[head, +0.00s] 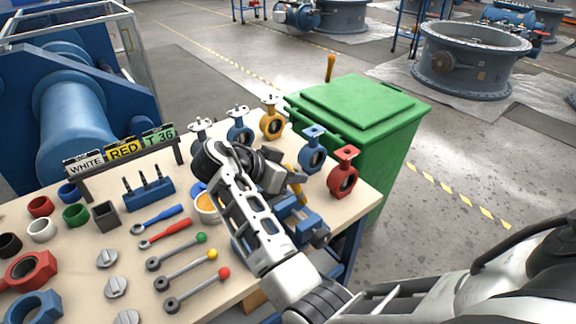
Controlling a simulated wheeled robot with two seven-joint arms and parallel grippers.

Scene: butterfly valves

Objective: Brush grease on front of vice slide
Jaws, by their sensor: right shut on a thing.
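My right arm reaches in from the lower right, and its gripper (284,180) is over the workbench, close above the blue vice (311,228). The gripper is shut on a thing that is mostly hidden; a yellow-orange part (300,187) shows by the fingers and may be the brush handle. The brush tip cannot be made out. My arm covers much of the vice, so the front of its slide is hard to see and contact cannot be told. An open pot with orange-yellow content (207,203), perhaps grease, stands just left of my arm. My left gripper is out of view.
Several butterfly valves, including a yellow one (272,120) and a red one (343,175), line the bench's far and right edges. Wrenches and ball-ended levers (190,263) lie left of my arm. A green bin (365,115) stands behind the bench.

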